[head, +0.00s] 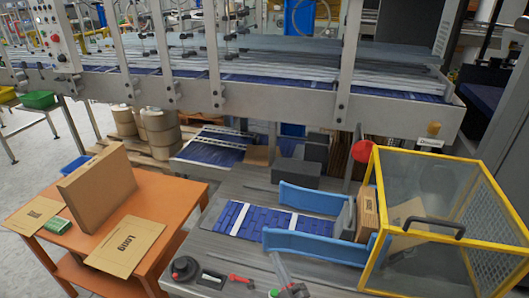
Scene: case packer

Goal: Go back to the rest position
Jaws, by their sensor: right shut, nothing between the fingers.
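My right gripper (280,265) shows only in part at the bottom edge of the head view, right of centre. Its pale fingers are shut with nothing between them, over the front of the grey work table (225,188). The rest of this arm is cut off by the picture edge. My left gripper is not in view.
A yellow-framed clear guard (413,238) stands at the right, by blue side rails (310,199) and a brown carton (367,203). A tape tool (185,268) lies near the front. An orange table (168,192) at left holds a large flat carton (98,187). A conveyor frame (250,94) spans the back.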

